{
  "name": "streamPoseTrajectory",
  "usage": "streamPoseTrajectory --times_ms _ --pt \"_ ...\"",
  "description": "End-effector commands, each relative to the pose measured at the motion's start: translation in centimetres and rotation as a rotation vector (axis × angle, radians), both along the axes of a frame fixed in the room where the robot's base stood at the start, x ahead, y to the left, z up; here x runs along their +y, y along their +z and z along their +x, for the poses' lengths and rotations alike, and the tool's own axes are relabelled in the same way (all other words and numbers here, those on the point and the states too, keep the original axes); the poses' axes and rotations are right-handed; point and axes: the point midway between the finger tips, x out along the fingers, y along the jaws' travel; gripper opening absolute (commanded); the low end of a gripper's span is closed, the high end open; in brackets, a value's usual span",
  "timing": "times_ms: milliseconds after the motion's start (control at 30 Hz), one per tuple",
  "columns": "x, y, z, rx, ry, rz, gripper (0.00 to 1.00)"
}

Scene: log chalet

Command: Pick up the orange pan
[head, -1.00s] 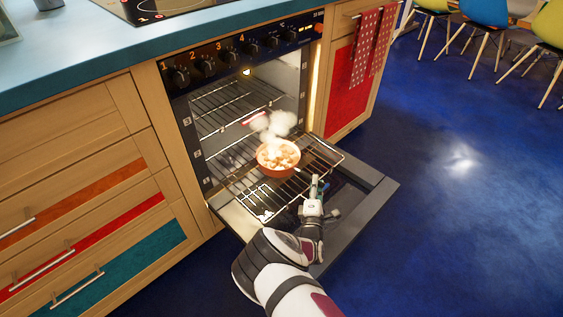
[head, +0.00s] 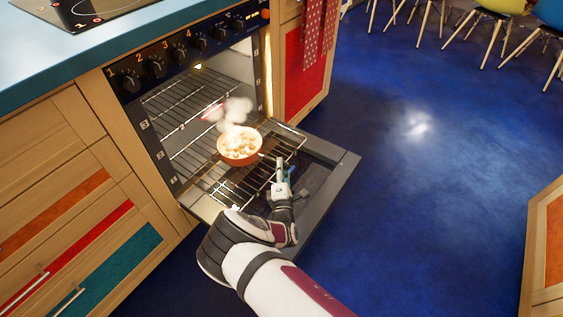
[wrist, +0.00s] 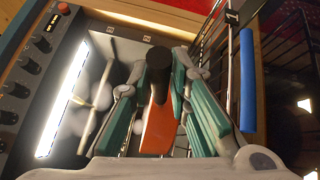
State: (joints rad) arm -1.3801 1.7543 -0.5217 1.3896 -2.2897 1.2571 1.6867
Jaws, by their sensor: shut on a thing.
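The orange pan (head: 240,158) sits on the pulled-out oven rack, filled with pale chunks, with steam rising from it. Its handle points right, toward my gripper (head: 279,165). In the wrist view, my gripper (wrist: 160,112) has its teal fingers on either side of the handle (wrist: 158,132), which is orange with a black end. The gripper is shut on the handle. The pan's bowl is not clearly visible in the wrist view. In the head view the pan appears level, and I cannot tell any gap between it and the rack.
The wire rack (head: 229,190) extends over the lowered oven door (head: 335,185). The lit oven cavity (head: 205,95) and its knobs (head: 178,60) are behind. Wooden drawers (head: 60,205) stand at left. Open blue floor (head: 430,190) lies to the right, with a cabinet (head: 545,255) at the right edge.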

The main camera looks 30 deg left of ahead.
Motion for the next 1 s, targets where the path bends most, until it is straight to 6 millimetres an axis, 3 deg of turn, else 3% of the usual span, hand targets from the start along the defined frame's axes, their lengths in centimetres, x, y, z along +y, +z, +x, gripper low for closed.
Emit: streamPoseTrajectory --times_ms 33,533,733,1000 --pt "-0.2 0.8 -0.6 -0.006 0.0 0.01 0.0" --pt "-4.3 1.6 -9.8 -0.006 0.001 0.011 0.0" --pt "-5.2 1.7 -11.7 -0.006 -0.001 0.012 0.0" --pt "-5.6 1.8 -12.5 -0.007 0.0 0.012 0.0"
